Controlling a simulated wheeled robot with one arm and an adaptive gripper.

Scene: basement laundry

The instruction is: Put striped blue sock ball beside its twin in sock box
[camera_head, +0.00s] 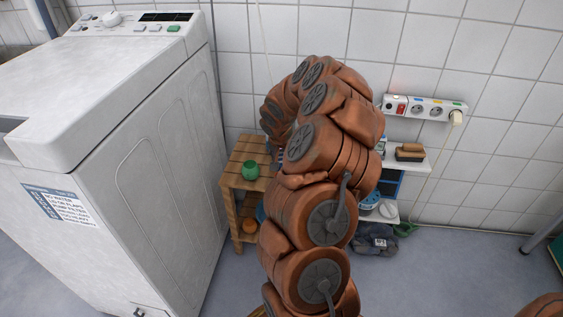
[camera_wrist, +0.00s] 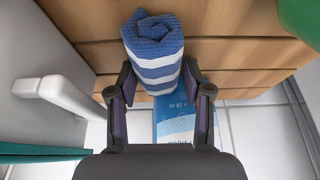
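The striped blue sock ball is a blue and white rolled bundle (camera_wrist: 153,50) at the upper middle of the wrist view. My gripper (camera_wrist: 157,75) has one finger on each side of it, with both tips against its sides. In the head view my arm hides the gripper and nearly all of the sock ball. I cannot pick out the twin or the sock box in either view.
A small wooden shelf (camera_head: 246,186) with a green pot (camera_head: 250,170) on top stands right of the white washing machine (camera_head: 165,150). A brush (camera_head: 410,152) lies on a white wall shelf at right. A blue printed package (camera_wrist: 174,125) shows below the sock ball.

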